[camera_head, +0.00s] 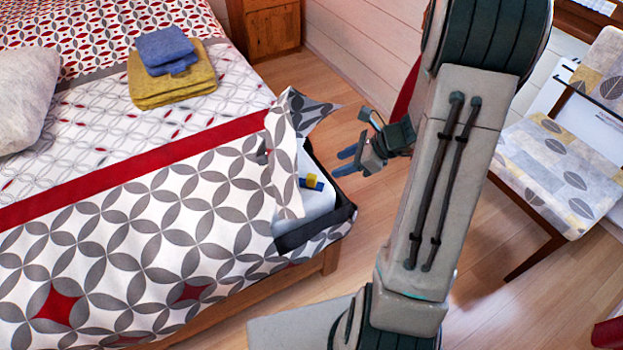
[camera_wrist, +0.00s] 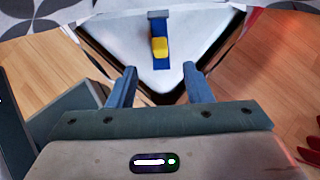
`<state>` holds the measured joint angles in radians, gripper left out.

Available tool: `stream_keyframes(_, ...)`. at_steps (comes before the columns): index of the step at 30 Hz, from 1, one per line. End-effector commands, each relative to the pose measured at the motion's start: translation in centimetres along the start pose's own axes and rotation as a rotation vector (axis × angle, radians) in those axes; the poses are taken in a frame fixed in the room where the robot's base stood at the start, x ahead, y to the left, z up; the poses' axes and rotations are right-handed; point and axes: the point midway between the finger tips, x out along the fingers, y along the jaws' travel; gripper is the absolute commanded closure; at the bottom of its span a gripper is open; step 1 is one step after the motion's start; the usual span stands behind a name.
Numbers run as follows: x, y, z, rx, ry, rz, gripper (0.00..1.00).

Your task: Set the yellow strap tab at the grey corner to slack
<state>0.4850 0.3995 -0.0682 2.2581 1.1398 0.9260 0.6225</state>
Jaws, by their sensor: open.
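The yellow strap tab (camera_head: 312,180) sits on a short blue strap (camera_head: 303,184) on the white mattress corner, where the patterned cover is folded back. In the wrist view the yellow tab (camera_wrist: 159,47) lies on the blue strap (camera_wrist: 162,62), with a grey piece (camera_wrist: 158,14) at the strap's far end. My gripper (camera_head: 346,160) is beside the bed corner, its two blue fingers apart and empty. In the wrist view the open fingers (camera_wrist: 160,82) point toward the mattress corner, short of the tab and not touching it.
The patterned cover (camera_head: 150,225) is folded back around the corner, with a dark edge band (camera_head: 318,228) below. Folded yellow and blue cloths (camera_head: 165,70) lie on the bed. A chair (camera_head: 555,170) stands at right. Wooden floor (camera_head: 350,225) is clear near the corner.

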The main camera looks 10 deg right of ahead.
Motion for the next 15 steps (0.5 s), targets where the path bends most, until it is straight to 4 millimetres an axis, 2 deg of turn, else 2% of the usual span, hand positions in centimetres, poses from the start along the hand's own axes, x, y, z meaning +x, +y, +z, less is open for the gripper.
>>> stream_keyframes(1,1.2,0.1,-0.2,0.000,-0.001,0.005,0.55)
stream_keyframes(9,7.2,0.2,-0.3,-0.002,0.000,0.006,0.55)
stream_keyframes(15,10.3,0.1,-0.2,-0.002,0.001,0.004,0.55)
